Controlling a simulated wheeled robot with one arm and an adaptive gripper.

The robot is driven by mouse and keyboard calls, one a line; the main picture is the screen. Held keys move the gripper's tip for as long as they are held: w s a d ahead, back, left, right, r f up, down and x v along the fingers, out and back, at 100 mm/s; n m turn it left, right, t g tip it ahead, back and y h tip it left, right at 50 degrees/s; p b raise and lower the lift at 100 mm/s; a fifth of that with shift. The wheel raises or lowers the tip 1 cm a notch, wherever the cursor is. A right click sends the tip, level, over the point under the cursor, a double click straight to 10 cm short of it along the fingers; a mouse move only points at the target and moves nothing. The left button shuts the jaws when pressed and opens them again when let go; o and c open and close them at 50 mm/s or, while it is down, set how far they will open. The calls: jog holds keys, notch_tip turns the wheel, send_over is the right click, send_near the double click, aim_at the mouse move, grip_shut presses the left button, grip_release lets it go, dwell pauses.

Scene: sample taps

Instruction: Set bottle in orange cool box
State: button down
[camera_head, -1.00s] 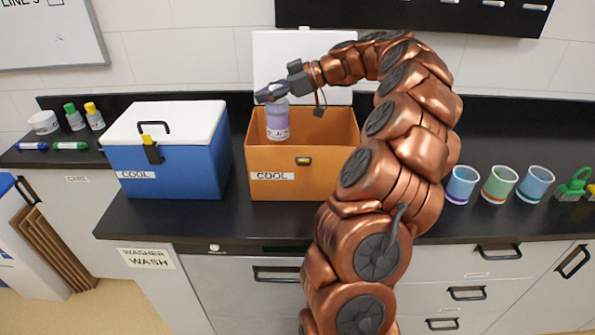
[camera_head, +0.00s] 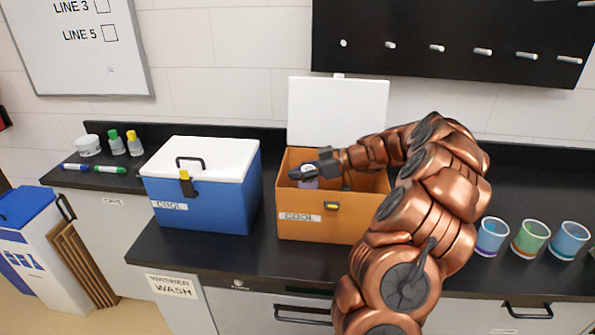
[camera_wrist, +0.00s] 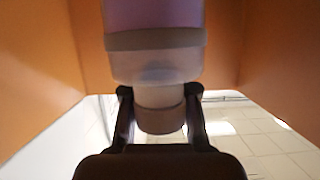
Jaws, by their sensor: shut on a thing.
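The orange cool box (camera_head: 340,226) stands open on the dark counter, its white lid raised behind it. My gripper (camera_head: 303,172) is at the box's mouth on the left side. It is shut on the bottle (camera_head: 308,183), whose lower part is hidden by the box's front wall. In the wrist view my gripper (camera_wrist: 160,118) has a finger on each side of the neck and cap of the bottle (camera_wrist: 155,55). That bottle has a purple band, and orange walls surround it. I cannot tell whether it touches the box floor.
A closed blue cool box (camera_head: 205,205) with a white lid (camera_head: 210,155) stands to the left. Small bottles (camera_head: 125,142) and markers sit farther left. Several cups (camera_head: 530,238) stand at the right. A dark pegboard (camera_head: 450,45) hangs above.

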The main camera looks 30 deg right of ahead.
jog(key=shift+f+b, duration=0.6)
jog(key=shift+b, duration=0.8)
jog(key=c, duration=0.8)
grip_release()
jog(key=shift+r+p, duration=0.3)
jog(key=shift+p, duration=0.2)
jog(key=shift+s+d+r+p, duration=0.15)
jog(key=shift+d+r+p, duration=0.15)
jog(key=shift+p, duration=0.4)
jog(key=b+v, duration=0.2)
jog(key=v, duration=0.5)
jog(key=shift+s+a+r, duration=0.1)
